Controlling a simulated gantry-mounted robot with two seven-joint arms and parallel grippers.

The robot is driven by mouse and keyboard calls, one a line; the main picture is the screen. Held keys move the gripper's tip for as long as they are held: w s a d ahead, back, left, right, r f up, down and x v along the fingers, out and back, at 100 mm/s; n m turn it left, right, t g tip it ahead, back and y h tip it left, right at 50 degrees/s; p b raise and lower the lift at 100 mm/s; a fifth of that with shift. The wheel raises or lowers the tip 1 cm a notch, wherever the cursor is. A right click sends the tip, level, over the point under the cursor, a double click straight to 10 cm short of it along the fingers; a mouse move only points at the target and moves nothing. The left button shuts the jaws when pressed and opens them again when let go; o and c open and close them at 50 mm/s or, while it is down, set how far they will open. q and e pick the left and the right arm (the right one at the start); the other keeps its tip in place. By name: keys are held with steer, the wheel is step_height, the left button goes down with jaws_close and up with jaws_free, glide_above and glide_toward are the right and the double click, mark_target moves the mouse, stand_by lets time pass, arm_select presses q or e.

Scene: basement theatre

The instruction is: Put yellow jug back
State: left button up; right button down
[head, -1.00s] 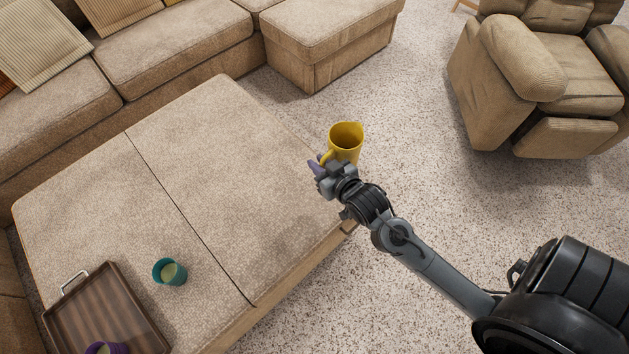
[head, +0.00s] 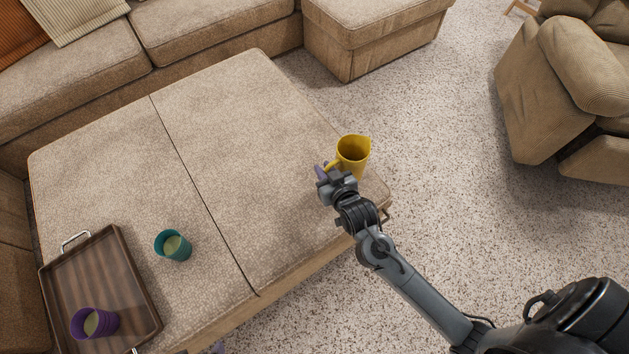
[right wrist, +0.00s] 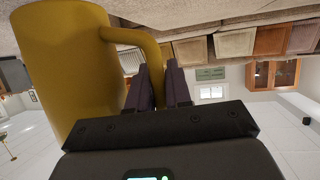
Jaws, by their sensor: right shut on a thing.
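The yellow jug (head: 353,153) is near the right corner of the large beige ottoman (head: 240,130) and looks upright, with its open top facing up. My right gripper (head: 326,172) is shut on the jug's handle. In the right wrist view the jug (right wrist: 70,70) fills the left side, and its handle runs to the dark fingers of my right gripper (right wrist: 160,88). I cannot tell whether the jug's base touches the ottoman. A small purple sliver at the bottom edge of the head view may be a fingertip of my left gripper (head: 218,347); its jaws are hidden.
A brown striped tray (head: 95,275) lies on the ottoman at lower left with a purple cup (head: 92,323) on it. A teal cup (head: 173,246) stands beside it. The ottoman's middle is clear. A sofa (head: 215,30) and armchair (head: 560,85) stand around.

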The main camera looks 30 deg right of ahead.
steer(key=shift+w+a+f+b, duration=0.35)
steer(key=shift+f+b, duration=0.1)
steer(key=shift+f, duration=0.55)
steer(key=shift+w+a+f+b, duration=0.4)
steer(key=shift+f, duration=0.55)
steer(key=shift+w+a+f+b, duration=0.35)
steer(key=shift+f+b, duration=0.1)
steer(key=shift+f, duration=0.55)
steer(key=c, duration=1.1)
jaws_free()
steer(key=shift+f, duration=0.15)
steer(key=shift+o, duration=0.2)
